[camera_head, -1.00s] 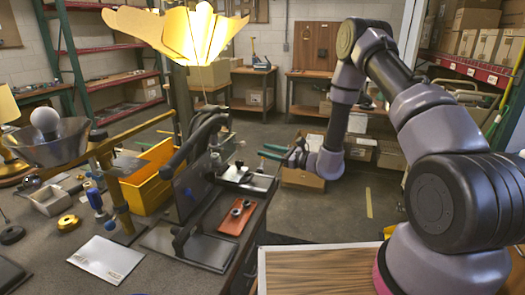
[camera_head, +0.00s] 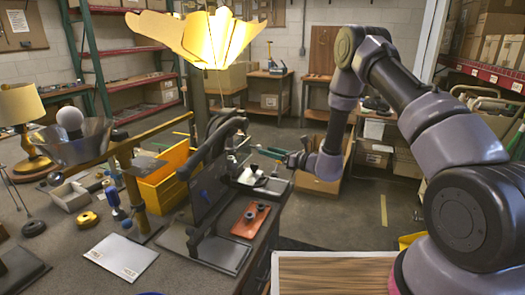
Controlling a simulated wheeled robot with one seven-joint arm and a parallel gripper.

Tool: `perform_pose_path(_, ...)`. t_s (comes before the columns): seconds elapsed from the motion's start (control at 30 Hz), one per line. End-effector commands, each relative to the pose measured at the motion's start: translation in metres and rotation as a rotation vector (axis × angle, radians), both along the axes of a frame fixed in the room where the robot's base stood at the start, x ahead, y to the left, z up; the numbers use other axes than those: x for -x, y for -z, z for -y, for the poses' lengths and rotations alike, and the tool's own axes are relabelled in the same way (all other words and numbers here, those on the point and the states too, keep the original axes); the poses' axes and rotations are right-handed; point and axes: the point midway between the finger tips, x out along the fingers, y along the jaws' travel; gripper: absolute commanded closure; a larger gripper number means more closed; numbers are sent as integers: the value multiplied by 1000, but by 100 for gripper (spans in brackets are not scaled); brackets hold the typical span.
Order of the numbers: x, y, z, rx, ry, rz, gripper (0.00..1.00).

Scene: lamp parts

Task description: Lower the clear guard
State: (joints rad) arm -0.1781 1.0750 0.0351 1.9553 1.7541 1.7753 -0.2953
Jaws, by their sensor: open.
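A bench press-like fixture stands at the right edge of the workbench, with a curved black arm (camera_head: 212,143) over a grey base plate (camera_head: 222,256). A dark, see-through-looking panel (camera_head: 207,192) stands steeply on it; I take this as the guard, though its clear edges are hard to make out. My gripper (camera_head: 266,153) is at the right of the fixture, pointing left, with thin green fingers apart and nothing seen between them. It appears apart from the panel. The fine gap to the fixture's far side cannot be judged.
A red-brown tray (camera_head: 251,221) with small dark parts lies beside the fixture. A yellow bin (camera_head: 160,184), a lit lamp shade (camera_head: 205,38) and a white envelope (camera_head: 121,256) are on or over the workbench (camera_head: 75,269). A wooden-topped surface (camera_head: 335,275) is at front right. Floor between is open.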

Motion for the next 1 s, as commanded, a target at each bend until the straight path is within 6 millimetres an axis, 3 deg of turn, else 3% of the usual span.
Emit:
perform_pose_path(0.23,-16,0,-27,-1,-2,2,38)
perform_pose_path(0.6,-19,0,-31,1,1,1,38)
perform_pose_path(0.77,-19,0,-31,1,0,1,99)
perform_pose_path(1.0,-19,0,-31,1,0,1,100)
